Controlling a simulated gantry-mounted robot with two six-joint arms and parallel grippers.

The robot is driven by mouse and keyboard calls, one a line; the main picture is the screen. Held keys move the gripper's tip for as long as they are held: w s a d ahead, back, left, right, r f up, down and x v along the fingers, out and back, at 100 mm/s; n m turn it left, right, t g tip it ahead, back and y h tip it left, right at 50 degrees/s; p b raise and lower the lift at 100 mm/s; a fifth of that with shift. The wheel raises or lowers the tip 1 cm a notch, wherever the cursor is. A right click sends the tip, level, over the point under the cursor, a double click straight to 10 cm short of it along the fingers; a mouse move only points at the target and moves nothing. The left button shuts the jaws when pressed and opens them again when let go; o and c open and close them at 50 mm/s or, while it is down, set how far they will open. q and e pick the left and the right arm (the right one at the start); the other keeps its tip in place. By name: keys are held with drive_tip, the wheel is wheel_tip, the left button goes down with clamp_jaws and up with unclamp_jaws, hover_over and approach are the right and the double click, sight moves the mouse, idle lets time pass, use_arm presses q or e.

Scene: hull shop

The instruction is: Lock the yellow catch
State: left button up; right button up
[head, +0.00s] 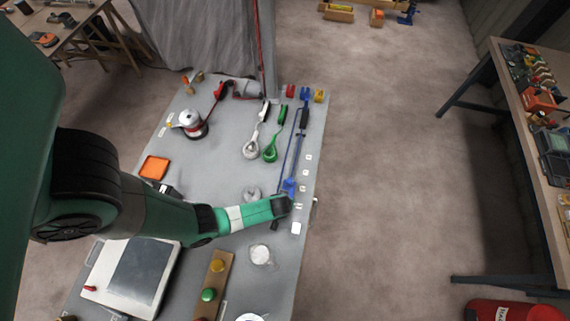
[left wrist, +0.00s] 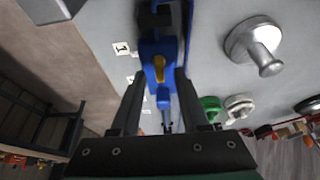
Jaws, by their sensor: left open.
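A small yellow catch (left wrist: 158,66) sits on a blue fitting (left wrist: 150,50) in the left wrist view. The blue fitting also shows in the head view (head: 290,186), at the right edge of the grey table, where I cannot make out the yellow part. My left gripper (left wrist: 159,82) is open, with one finger on each side of the lower part of the blue fitting. I cannot tell whether the fingers touch it. In the head view my left gripper (head: 287,204) is just below the fitting, and its fingers are hard to see. My right gripper is not in view.
A blue rod (head: 297,140) runs up the table's right edge from the fitting. White and green ring-ended handles (head: 250,149) (head: 270,153) lie left of it. A grey knob (left wrist: 262,50) stands beside the fitting. Bare floor (head: 400,180) is to the right.

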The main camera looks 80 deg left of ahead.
use_arm(q)
drive_tip(key=shift+w+a+f, duration=0.15)
drive_tip(key=shift+a+f, duration=0.05)
drive_tip(key=shift+f, duration=0.35)
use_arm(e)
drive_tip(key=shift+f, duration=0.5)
use_arm(q)
drive_tip(key=shift+c, duration=0.3)
clamp_jaws()
